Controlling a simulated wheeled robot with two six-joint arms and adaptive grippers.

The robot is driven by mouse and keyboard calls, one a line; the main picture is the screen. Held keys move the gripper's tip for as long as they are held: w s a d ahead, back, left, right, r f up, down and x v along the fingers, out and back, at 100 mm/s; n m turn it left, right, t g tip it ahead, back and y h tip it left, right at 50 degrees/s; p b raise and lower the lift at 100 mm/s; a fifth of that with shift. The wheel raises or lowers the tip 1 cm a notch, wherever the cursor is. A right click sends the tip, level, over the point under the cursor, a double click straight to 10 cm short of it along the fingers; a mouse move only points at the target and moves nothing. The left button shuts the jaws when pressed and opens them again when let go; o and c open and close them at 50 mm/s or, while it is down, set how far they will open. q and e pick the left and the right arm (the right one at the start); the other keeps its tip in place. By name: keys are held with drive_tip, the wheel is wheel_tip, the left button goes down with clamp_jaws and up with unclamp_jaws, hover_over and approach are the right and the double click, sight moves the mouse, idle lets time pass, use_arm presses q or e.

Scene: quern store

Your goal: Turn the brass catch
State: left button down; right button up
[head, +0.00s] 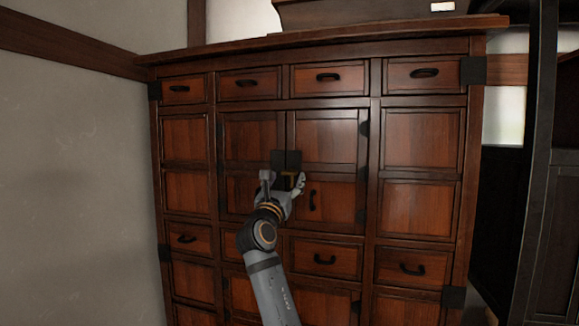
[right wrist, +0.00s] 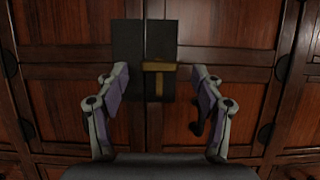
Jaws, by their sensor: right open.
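The brass catch (right wrist: 159,67) sits on dark metal plates (right wrist: 127,60) where the two cabinet doors meet. It is T-shaped, with a wide crossbar and a short stem pointing down. In the head view the catch (head: 289,174) is partly covered by my right gripper (head: 284,182). In the right wrist view my right gripper (right wrist: 160,82) is open, with one finger on each side of the catch. No contact between the fingers and the catch shows. My left gripper is not in view.
The wooden cabinet (head: 422,137) has several drawers with black handles. A black pull (head: 312,200) is on the right door, near my right gripper. A dark wooden box (head: 370,14) stands on top. A dark frame (head: 545,200) stands at the right. The left wall is bare.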

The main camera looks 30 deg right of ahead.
sight(289, 171)
drive_tip(key=p+x, duration=0.1)
drive_tip(key=x, duration=0.2)
drive_tip(key=shift+d+r, duration=0.15)
drive_tip(key=shift+w+d+r, duration=0.1)
drive_tip(key=shift+w+d, duration=0.2)
drive_tip(key=shift+w, duration=0.1)
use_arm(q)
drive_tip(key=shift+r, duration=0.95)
